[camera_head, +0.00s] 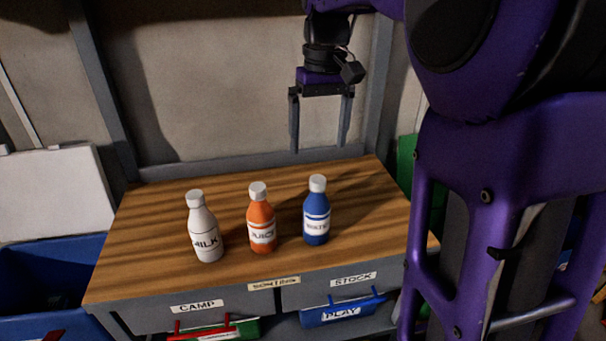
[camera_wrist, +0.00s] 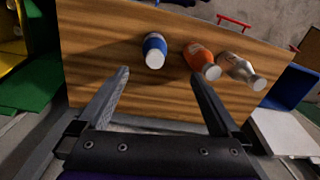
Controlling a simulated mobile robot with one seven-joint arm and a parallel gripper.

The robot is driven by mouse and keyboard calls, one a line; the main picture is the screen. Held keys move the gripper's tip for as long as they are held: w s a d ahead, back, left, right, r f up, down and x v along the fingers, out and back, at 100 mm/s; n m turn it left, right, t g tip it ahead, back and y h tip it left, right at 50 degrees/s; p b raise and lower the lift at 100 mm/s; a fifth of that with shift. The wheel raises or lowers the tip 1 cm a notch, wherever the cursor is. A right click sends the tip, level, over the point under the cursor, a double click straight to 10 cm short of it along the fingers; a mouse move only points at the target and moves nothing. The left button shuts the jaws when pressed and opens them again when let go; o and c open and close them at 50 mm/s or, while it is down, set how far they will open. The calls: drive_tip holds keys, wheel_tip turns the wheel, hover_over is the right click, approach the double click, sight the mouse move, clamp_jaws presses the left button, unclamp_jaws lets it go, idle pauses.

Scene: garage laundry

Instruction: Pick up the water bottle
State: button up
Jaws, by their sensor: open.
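The water bottle (camera_head: 317,212) is blue with a white cap and a pale label, and stands upright on the right part of the wooden table (camera_head: 150,265). Its label is too small to read clearly. My gripper (camera_head: 319,148) is open and empty, pointing down above the back of the table, higher than the bottle and apart from it. In the wrist view the water bottle (camera_wrist: 155,48) shows ahead of the fingertips, between the lines of the two open fingers (camera_wrist: 160,78), closer to the left one.
An orange juice bottle (camera_head: 261,220) stands just left of the water bottle, and a white milk bottle (camera_head: 204,228) further left. A wall (camera_head: 220,80) with a grey frame rises behind the table. A blue bin (camera_head: 50,275) is at the left. The table's right side is clear.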

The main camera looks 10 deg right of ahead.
sight(317, 177)
drive_tip(key=f, duration=0.3)
drive_tip(key=w+f+b, duration=0.1)
drive_tip(key=f, duration=0.3)
drive_tip(key=f+b, duration=0.1)
drive_tip(key=f, duration=0.3)
drive_tip(key=shift+w+d, duration=0.1)
drive_tip(key=shift+w, duration=0.1)
drive_tip(key=f, duration=0.2)
drive_tip(key=f+b, duration=0.1)
drive_tip(key=f, duration=0.1)
drive_tip(key=shift+s+f+b, duration=0.1)
drive_tip(key=shift+s+b, duration=0.2)
drive_tip(key=shift+s, duration=0.1)
drive_tip(key=shift+f, duration=0.4)
drive_tip(key=shift+w, duration=0.1)
clamp_jaws()
